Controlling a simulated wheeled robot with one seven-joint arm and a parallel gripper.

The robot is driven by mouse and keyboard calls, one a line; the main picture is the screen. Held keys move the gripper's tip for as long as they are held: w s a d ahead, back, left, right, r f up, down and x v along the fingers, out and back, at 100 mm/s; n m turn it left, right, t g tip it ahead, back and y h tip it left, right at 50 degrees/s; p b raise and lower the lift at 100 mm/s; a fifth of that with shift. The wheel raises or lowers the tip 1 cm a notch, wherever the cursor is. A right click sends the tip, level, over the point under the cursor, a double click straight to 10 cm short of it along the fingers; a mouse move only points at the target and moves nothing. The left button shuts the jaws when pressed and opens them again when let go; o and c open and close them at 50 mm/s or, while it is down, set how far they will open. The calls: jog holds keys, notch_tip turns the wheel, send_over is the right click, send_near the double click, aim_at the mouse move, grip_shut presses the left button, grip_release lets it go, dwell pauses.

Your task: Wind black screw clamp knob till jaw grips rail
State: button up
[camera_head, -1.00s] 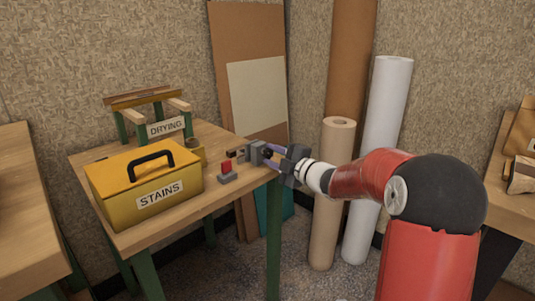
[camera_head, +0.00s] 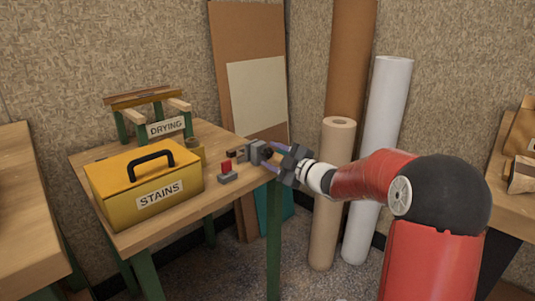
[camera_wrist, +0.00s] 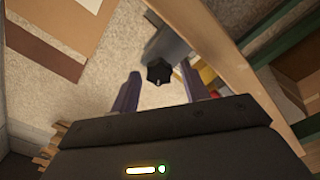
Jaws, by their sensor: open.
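The grey screw clamp (camera_head: 255,152) sits at the right corner of the workbench. Its black knob (camera_head: 267,153) faces my gripper. In the wrist view the black knob (camera_wrist: 158,74) is a lobed shape in front of the grey clamp body (camera_wrist: 169,45). My gripper (camera_head: 276,153) is open, its two purple fingers on either side of the knob. In the wrist view a gap shows between each finger and the knob. The clamp's jaw and the rail are too small or hidden to tell whether they touch.
A yellow STAINS toolbox (camera_head: 120,187), a red block on a grey base (camera_head: 227,174) and a DRYING rack (camera_head: 165,127) stand on the workbench (camera_head: 190,212).

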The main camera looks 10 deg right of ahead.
jog(key=v, duration=0.6)
jog(key=shift+s+d, duration=0.25)
jog(key=shift+s, duration=0.05)
